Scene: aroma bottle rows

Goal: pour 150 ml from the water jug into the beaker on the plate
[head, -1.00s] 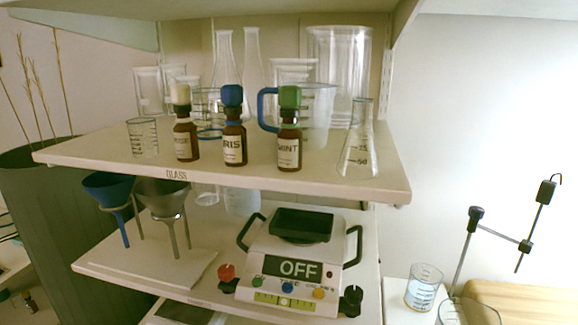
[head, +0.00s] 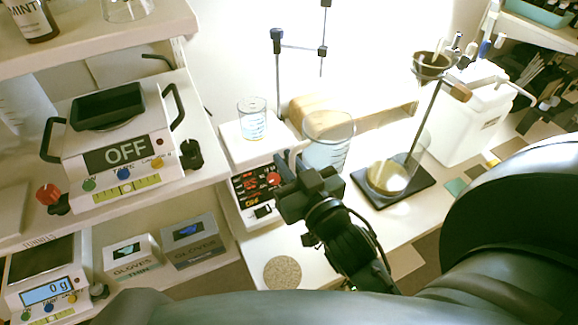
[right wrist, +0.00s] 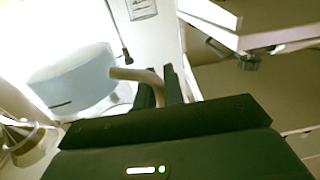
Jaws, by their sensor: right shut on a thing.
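The water jug (head: 328,150) is a clear, wide-mouthed vessel with graduation marks, right of the hotplate. It looks about upright; I cannot tell whether it touches the bench. My right gripper (head: 290,180) is shut on its handle, mostly hidden in the head view. The right wrist view shows the pale handle (right wrist: 135,75) between the fingers (right wrist: 165,88) and the bluish jug body (right wrist: 75,82). The beaker (head: 252,122) is clear, with marks and some bluish liquid, and stands on the white plate (head: 232,143) of a device with red digits, left of the jug. My left gripper is out of view.
A stand with a dark base (head: 405,188) and glassware is right of the jug, near a white canister (head: 462,118). A thin rod stand (head: 278,75) rises behind the beaker. Shelves with a balance reading OFF (head: 125,152) are at left. A round cork mat (head: 282,272) lies in front.

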